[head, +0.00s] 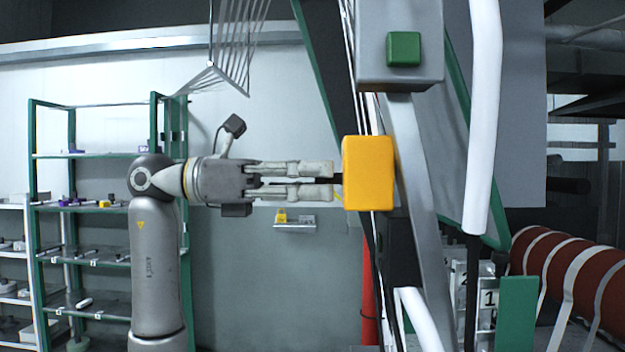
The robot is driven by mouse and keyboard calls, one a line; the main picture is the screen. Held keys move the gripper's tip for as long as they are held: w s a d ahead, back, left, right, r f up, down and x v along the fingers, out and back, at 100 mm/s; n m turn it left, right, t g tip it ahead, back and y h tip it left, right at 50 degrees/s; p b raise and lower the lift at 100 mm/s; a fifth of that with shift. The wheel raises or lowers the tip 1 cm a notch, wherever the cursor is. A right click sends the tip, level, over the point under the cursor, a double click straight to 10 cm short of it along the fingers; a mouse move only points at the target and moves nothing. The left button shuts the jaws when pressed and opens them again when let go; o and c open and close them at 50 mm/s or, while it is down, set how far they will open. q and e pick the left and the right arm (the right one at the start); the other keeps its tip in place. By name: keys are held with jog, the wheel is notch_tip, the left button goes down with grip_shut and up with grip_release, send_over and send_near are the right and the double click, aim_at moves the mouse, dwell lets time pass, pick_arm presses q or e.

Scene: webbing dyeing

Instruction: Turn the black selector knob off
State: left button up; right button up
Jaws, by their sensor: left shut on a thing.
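A yellow box (368,173) is mounted on the machine frame right of the middle. The black selector knob (338,179) shows only as a small dark piece at the box's left side, mostly hidden by the fingers. My left gripper (332,181) reaches in level from the left, its fingers pointing right at the box. It is shut on the knob, with one finger above and one below. The knob's turned position cannot be made out. My right gripper is out of view.
A grey box with a green square button (404,49) is above the yellow box. A white slanted tube (484,120) and grey metal bars stand to the right. A red striped roll (575,275) is at lower right. Green shelves (95,155) stand behind my left arm.

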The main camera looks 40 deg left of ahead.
pick_arm(q)
jog(key=shift+m, duration=0.3)
jog(key=shift+m+b, duration=0.35)
jog(key=shift+m, duration=3.65)
jog(key=o, duration=1)
